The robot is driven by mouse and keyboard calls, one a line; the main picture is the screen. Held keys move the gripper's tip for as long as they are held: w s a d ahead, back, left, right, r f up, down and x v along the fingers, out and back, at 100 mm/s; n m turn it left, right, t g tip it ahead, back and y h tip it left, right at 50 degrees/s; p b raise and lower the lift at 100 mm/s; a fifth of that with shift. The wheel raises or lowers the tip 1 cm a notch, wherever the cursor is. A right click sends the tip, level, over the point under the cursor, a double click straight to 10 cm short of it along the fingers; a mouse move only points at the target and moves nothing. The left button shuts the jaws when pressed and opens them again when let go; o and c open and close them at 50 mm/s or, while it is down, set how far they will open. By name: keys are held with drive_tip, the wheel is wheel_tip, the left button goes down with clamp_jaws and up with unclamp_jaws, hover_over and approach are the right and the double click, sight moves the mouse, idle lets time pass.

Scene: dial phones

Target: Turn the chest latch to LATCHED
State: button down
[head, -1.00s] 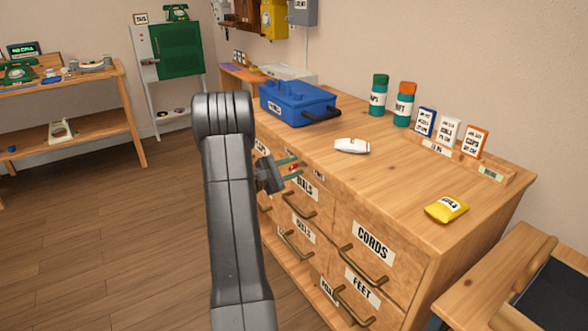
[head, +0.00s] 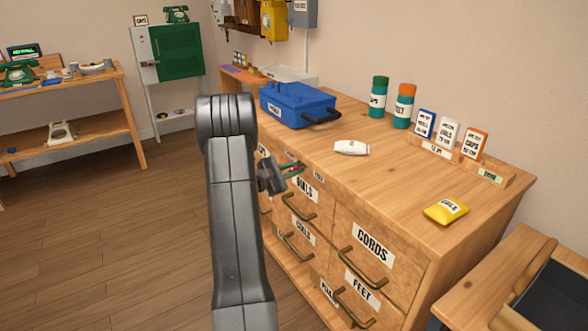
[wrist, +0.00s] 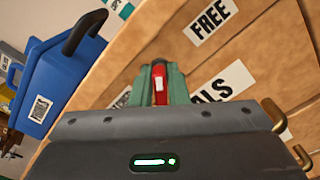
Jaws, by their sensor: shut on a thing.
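The chest latch (wrist: 159,70) is a small red lever with a white mark, on the front of the wooden drawer chest (head: 420,200). In the wrist view it stands between the green fingertips of my gripper (wrist: 161,88). My gripper (head: 292,169) is shut on the latch, just above the DIALS drawer (head: 305,190). In the wrist view, the FREE label (wrist: 211,20) is to the upper right of the latch. I cannot read a LATCHED label. In the head view the fingers mostly hide the latch.
Brass drawer handles (head: 300,212) stick out below my gripper. On the chest top are a blue toolbox (head: 296,105), a white tube (head: 351,147), a yellow packet (head: 447,211) and several jars and boxes. A wooden bench (head: 490,285) stands at the lower right. The floor (head: 100,240) at left is clear.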

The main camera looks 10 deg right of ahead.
drive_tip(key=n+p, duration=0.1)
drive_tip(key=n, duration=0.1)
drive_tip(key=n+p, duration=0.1)
drive_tip(key=n, duration=0.1)
drive_tip(key=shift+w+r, duration=0.1)
drive_tip(key=shift+r, duration=0.1)
drive_tip(key=n+p, duration=0.3)
drive_tip(key=n, duration=0.2)
drive_tip(key=shift+w+a+p, duration=0.1)
drive_tip(key=shift+p, duration=0.2)
drive_tip(key=n+p, duration=0.2)
drive_tip(key=n, duration=0.2)
drive_tip(key=shift+w+n+p, duration=0.1)
drive_tip(key=shift+n+p, duration=0.3)
drive_tip(key=shift+f+n+p, duration=0.2)
drive_tip(key=shift+n+p, duration=0.75)
drive_tip(key=shift+n, duration=0.85)
drive_tip(key=c, duration=1.5)
unclamp_jaws()
drive_tip(key=shift+a, duration=0.1)
drive_tip(key=v, duration=1.3)
drive_tip(key=shift+a, duration=0.35)
